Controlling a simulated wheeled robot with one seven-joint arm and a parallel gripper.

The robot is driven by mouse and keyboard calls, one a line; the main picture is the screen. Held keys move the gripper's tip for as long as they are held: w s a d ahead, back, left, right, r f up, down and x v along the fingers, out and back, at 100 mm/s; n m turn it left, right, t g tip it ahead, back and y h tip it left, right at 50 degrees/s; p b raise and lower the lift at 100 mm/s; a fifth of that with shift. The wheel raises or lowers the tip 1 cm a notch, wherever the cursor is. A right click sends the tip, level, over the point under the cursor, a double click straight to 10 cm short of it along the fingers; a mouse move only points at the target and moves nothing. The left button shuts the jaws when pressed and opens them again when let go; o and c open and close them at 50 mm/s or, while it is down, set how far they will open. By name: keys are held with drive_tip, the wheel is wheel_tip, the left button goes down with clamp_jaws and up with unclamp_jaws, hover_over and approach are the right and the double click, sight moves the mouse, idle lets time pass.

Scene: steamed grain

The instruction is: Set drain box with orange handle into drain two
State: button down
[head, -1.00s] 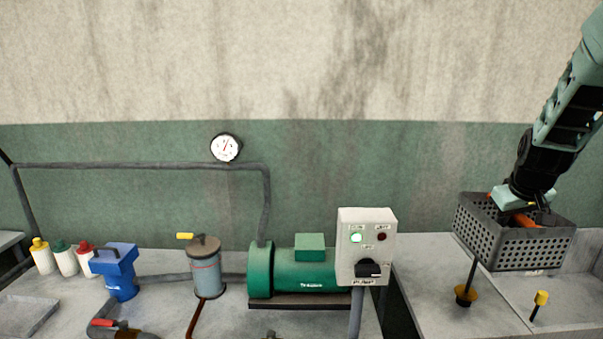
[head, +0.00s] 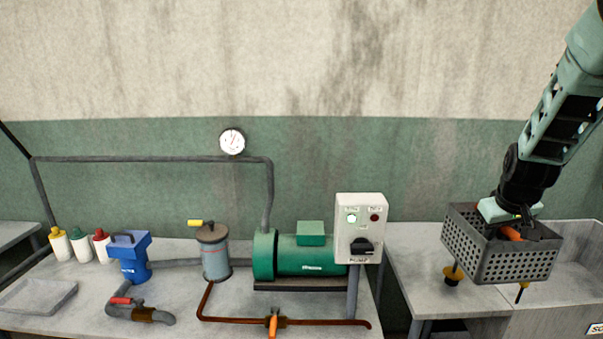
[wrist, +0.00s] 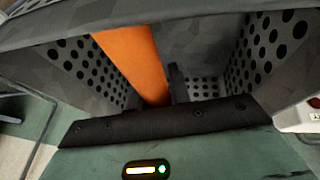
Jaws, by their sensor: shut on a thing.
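The drain box (head: 495,255) is a dark grey perforated basket with an orange handle (head: 511,233). It hangs from my gripper (head: 511,227) above the counter at the right in the head view. My gripper is shut on the handle. In the wrist view the orange handle (wrist: 133,60) runs across the inside of the box, and the perforated walls (wrist: 85,65) show on both sides. The box looks empty where I can see in. I cannot tell which place is drain two; two rods with yellow parts stand below the box, the left one with a round base (head: 452,276).
A grey control box with a black knob (head: 361,247) stands left of the drain box. A green pump (head: 300,257), a grey canister (head: 214,253), a blue unit (head: 130,260) and several bottles (head: 60,244) stand along the bench. A flat tray (head: 38,296) lies at far left.

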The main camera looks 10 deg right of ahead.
drive_tip(key=w+a+f+n, duration=0.1)
drive_tip(key=a+f, duration=0.8)
drive_tip(key=a, duration=0.3)
drive_tip(key=w+a+f+n, duration=0.1)
drive_tip(key=a+f, duration=0.8)
drive_tip(key=a, duration=0.3)
drive_tip(key=s+f+b, duration=0.4)
drive_tip(key=f, duration=0.5)
drive_tip(key=shift+s+d+f+y, duration=0.25)
drive_tip(key=shift+d+f+y, duration=0.05)
drive_tip(key=shift+d+f, duration=0.1)
drive_tip(key=shift+a, duration=0.1)
drive_tip(key=shift+r, duration=0.1)
